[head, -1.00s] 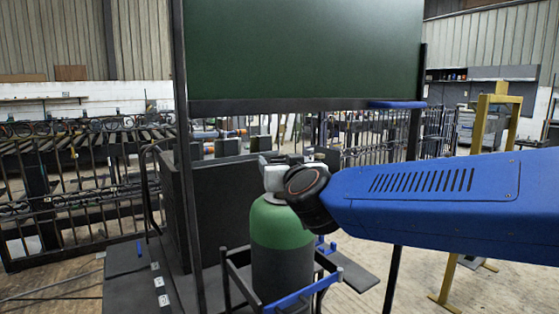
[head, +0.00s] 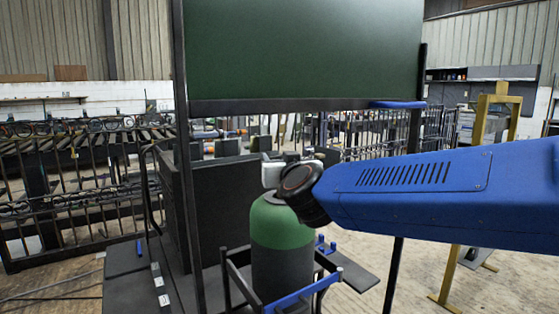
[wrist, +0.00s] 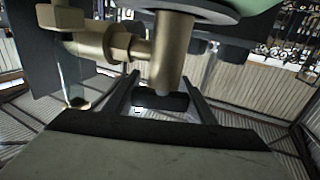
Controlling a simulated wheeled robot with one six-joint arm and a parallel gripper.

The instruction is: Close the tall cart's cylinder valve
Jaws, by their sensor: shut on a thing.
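The gas cylinder (head: 283,262) is dark grey with a green shoulder and stands upright in a dark-framed cart with a blue front bar (head: 303,292). My gripper (head: 273,170) is at the cylinder's top, partly hidden behind my dark wrist. In the wrist view, the brass valve (wrist: 172,50) stands at the centre with a side outlet reaching left, and part of the green shoulder (wrist: 250,3) shows at the top edge. The dark fingers of my gripper (wrist: 160,84) lie either side of the valve's stem end, shut on the valve. Its knob cannot be made out clearly.
A large dark green panel (head: 300,50) in a black frame stands behind the cylinder. Dark metal railings and racks (head: 75,190) fill the left and back. A yellow stand (head: 480,125) is at the right. Open floor (head: 370,285) lies right of the cart.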

